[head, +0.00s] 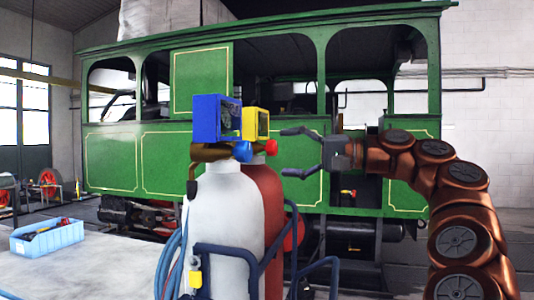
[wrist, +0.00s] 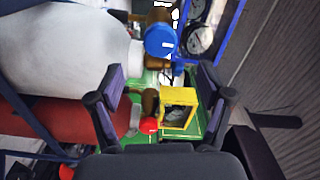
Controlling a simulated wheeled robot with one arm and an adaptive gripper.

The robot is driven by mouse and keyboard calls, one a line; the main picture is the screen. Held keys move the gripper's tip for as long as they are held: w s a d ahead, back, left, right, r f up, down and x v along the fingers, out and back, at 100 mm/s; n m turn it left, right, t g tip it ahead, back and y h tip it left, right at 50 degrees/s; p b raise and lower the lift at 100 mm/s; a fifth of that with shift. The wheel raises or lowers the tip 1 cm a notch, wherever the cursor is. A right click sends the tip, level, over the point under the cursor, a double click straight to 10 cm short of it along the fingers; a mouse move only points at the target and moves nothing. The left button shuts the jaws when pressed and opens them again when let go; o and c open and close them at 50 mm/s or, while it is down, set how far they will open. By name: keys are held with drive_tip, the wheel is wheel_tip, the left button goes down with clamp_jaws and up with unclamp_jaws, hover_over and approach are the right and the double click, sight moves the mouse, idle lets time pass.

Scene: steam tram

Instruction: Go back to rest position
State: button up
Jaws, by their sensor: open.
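My gripper (head: 296,152) is open and empty, at the end of my copper-coloured arm reaching in from the right in the head view. Its fingers point left, towards the gas cylinders, and appear just right of the yellow gauge box (head: 256,124). In the wrist view my gripper (wrist: 165,95) shows its two fingers spread, with the yellow gauge box (wrist: 178,108) and a red knob (wrist: 149,125) seen between them. I cannot tell the exact gap, but no contact shows. A blue gauge box (head: 216,118) sits left of the yellow one.
A white cylinder (head: 226,225) and a red cylinder (head: 272,195) stand on a cart with a dark blue frame (head: 228,250). The green steam tram (head: 140,160) stands behind. A blue bin (head: 47,240) rests on a grey table (head: 100,270) at left.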

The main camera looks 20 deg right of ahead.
drive_tip(key=shift+v, duration=0.95)
